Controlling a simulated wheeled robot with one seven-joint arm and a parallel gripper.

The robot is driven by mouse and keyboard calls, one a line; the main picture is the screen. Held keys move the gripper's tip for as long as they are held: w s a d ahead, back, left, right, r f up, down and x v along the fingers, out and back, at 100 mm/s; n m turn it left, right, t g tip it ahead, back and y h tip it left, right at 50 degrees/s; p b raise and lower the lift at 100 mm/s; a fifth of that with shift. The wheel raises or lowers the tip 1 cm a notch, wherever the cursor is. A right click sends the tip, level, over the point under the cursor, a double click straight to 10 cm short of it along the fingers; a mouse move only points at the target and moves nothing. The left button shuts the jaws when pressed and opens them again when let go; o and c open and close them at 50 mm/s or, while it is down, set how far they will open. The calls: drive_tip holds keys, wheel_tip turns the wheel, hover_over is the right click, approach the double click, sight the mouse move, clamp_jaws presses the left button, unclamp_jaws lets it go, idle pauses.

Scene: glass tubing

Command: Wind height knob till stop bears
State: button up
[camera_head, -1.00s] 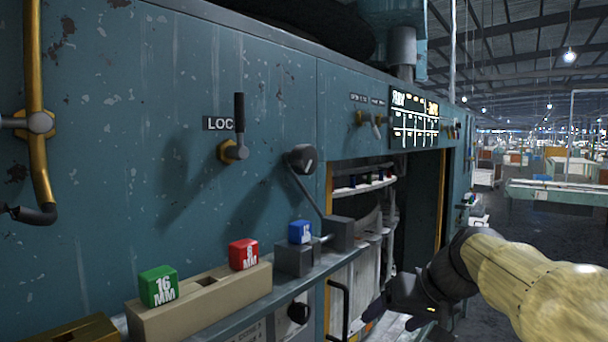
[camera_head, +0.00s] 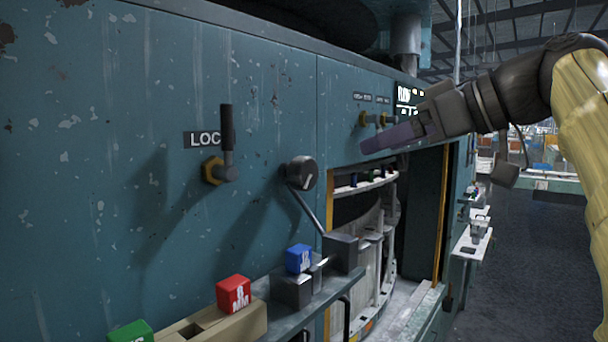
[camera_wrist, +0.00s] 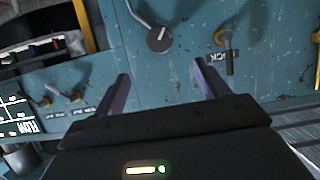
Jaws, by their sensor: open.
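A black round knob (camera_head: 302,172) with a white pointer line sits on the teal machine face; I take it for the height knob. It also shows in the wrist view (camera_wrist: 159,39). A thin arm slants from beside it toward a dark grey block (camera_head: 341,251) on the ledge. A blue cube (camera_head: 298,259) sits on another grey block (camera_head: 291,290) beside it; I cannot tell whether anything bears on it. My gripper (camera_head: 388,139) is raised in front of the panel, right of the knob and apart from it. In the wrist view its purple fingers (camera_wrist: 160,85) are apart and empty.
A lock lever (camera_head: 226,150) stands left of the knob, with its handle up. A red cube (camera_head: 234,293) and a green cube (camera_head: 131,332) sit on a beige holder (camera_head: 248,325). Small brass-based switches (camera_head: 372,119) and a lit display are near my gripper. An open bay lies below.

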sight(310, 172)
drive_tip(key=p+x, duration=0.3)
drive_tip(key=x, duration=1.3)
drive_tip(key=shift+w+a+f, duration=0.45)
drive_tip(key=shift+w+a, duration=0.05)
drive_tip(key=shift+w, duration=0.05)
drive_tip(key=shift+s+d, duration=0.1)
drive_tip(key=shift+s, duration=0.05)
drive_tip(key=shift+c, duration=0.6)
drive_tip(key=c, duration=0.8)
drive_tip(key=shift+m+g+y, duration=0.4)
drive_tip(key=shift+m+g, duration=0.2)
drive_tip(key=shift+m, duration=0.3)
drive_tip(key=shift+s+r+m+g+y, duration=0.15)
drive_tip(key=shift+m+g+y, duration=0.25)
drive_tip(key=shift+m, duration=0.5)
drive_tip(key=o, duration=0.9)
